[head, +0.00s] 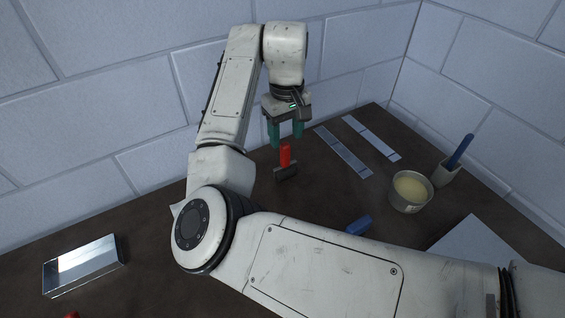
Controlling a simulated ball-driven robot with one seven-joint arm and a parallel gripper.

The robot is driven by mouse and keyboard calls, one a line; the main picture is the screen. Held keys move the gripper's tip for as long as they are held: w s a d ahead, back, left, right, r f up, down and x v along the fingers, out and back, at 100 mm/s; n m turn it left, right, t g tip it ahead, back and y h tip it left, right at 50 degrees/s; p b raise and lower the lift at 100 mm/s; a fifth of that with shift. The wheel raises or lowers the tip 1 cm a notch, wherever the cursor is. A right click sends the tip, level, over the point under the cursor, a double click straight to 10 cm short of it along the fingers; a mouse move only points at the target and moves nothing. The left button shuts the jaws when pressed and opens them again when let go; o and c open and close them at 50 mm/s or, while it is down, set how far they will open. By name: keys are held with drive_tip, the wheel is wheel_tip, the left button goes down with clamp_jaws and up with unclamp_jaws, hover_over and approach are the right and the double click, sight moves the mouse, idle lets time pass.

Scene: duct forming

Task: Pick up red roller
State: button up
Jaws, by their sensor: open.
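The red roller (286,156) stands on the dark brown table near the back wall. Its red handle points up and its dark, wide end (287,173) is at the bottom. My gripper (286,136) hangs above it, pointing down, with two green fingers apart. The fingertips are near the top of the red handle, one to each side in the picture. I cannot tell from this view whether they are level with the handle in depth. Nothing is held.
Right of the roller lie two pale flat strips (343,151) (371,138). Further right are a metal bowl of pale yellow stuff (410,191) and a cup with a blue-handled tool (447,172). A blue object (358,225) is partly behind my arm. A shiny metal box (83,267) is front left.

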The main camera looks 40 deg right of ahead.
sight(285, 143)
drive_tip(key=shift+w+f+p, duration=0.15)
drive_tip(key=shift+f+p, duration=0.1)
drive_tip(key=shift+f, duration=1.4)
drive_tip(key=shift+w+f+p, duration=0.1)
drive_tip(key=shift+f+p, duration=0.15)
drive_tip(key=shift+f, duration=1.4)
drive_tip(key=shift+c, duration=0.4)
clamp_jaws()
